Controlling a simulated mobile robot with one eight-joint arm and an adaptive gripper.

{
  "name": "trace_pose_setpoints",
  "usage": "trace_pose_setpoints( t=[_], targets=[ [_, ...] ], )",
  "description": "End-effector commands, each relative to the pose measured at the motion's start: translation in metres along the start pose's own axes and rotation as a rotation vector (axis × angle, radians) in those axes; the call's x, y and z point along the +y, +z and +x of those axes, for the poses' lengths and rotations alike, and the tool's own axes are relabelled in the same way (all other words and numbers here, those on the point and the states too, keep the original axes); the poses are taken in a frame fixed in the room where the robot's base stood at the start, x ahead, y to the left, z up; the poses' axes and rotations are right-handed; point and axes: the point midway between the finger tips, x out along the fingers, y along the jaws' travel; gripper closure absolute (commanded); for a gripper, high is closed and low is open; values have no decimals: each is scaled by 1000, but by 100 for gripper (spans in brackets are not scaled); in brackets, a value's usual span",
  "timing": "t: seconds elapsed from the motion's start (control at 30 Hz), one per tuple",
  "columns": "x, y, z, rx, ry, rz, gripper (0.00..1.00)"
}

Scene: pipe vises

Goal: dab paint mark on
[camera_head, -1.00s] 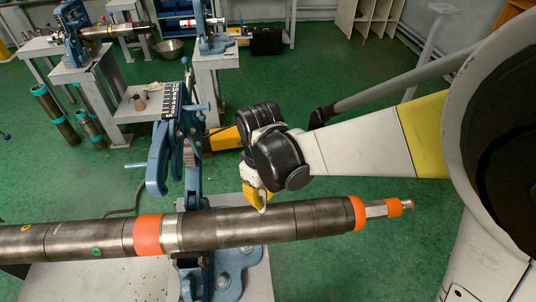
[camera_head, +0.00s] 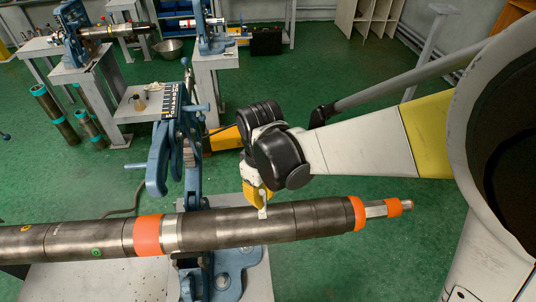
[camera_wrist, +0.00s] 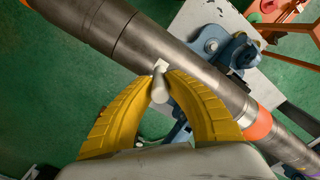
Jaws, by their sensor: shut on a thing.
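A long dark steel pipe (camera_head: 235,230) with orange bands lies across the blue pipe vise (camera_head: 160,160). In the wrist view the pipe (camera_wrist: 190,62) runs diagonally past the fingertips. My gripper (camera_head: 262,198) is over the pipe, right of the vise. Its yellow fingers (camera_wrist: 160,82) are shut on a small pale cylindrical marker (camera_wrist: 160,95). The marker points at the pipe; it appears to touch the surface. A small white patch (camera_wrist: 160,66) shows at its end. I cannot tell whether this is the marker's tip or paint on the pipe.
The vise stands on a pale bench (camera_head: 120,285). Behind are more benches with vises, a metal bowl (camera_head: 168,48) and upright pipes (camera_head: 52,113) at the left. An orange-tipped end of the pipe (camera_head: 385,208) projects right. Green floor is open behind the bench.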

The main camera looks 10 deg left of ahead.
Motion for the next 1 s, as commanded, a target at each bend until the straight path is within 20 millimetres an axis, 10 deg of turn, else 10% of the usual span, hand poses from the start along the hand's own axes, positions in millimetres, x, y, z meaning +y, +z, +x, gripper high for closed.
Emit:
trace_pose_setpoints(
  t=[1.0],
  targets=[
    [0,0,-64,0,0,0,100]
  ],
)
